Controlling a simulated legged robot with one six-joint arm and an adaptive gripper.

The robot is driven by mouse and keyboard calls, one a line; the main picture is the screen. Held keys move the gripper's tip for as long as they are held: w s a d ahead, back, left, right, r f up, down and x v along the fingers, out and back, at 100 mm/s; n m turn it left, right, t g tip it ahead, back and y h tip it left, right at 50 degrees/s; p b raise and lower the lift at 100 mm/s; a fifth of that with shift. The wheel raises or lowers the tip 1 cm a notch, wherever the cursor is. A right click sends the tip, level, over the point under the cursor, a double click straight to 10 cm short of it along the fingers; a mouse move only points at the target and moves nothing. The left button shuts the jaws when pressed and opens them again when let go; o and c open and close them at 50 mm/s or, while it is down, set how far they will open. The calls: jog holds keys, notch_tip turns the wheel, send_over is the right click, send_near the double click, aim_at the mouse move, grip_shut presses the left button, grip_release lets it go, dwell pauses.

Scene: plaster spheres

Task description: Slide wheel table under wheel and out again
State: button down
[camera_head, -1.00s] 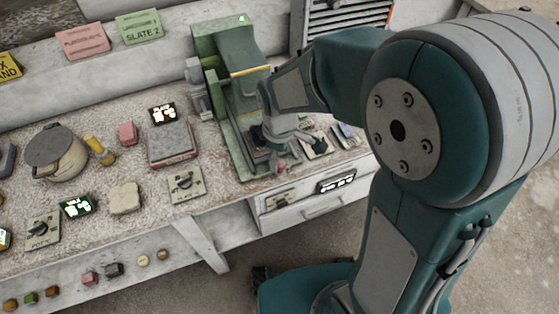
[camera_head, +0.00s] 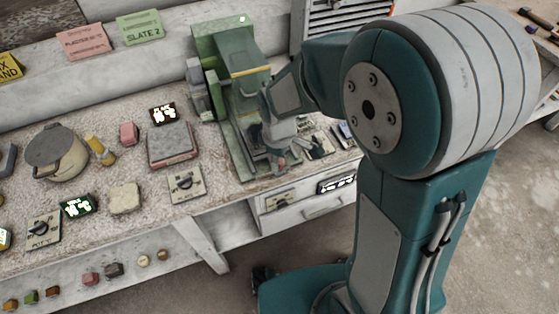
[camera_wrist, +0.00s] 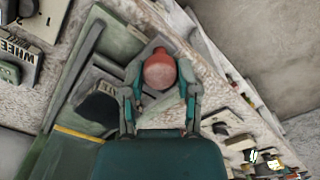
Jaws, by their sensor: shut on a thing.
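My gripper (camera_wrist: 160,90) is shut on the red knob, a finger on each side. In the head view my gripper (camera_head: 279,156) is low in front of the machine. A dark rounded part (camera_wrist: 100,109), maybe the wheel, shows behind the table. How far the table sits under it is unclear.
A plate lettered WHEEL (camera_wrist: 15,52) lies beside the base. A grey-pink block (camera_head: 172,145), a switch plate (camera_head: 186,184) and a lidded pot (camera_head: 58,152) stand to the left. A drawer (camera_head: 310,208) is under the bench front.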

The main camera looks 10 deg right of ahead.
jog(key=w, duration=0.2)
jog(key=w+a, duration=0.1)
jog(key=w, duration=0.1)
jog(key=w+a, duration=0.1)
jog(key=w, duration=0.2)
jog(key=shift+f, duration=0.15)
jog(key=shift+c, duration=1.7)
grip_release()
jog(key=shift+w, duration=0.1)
notch_tip(320, 180, up, 12)
jog(key=shift+a, duration=0.1)
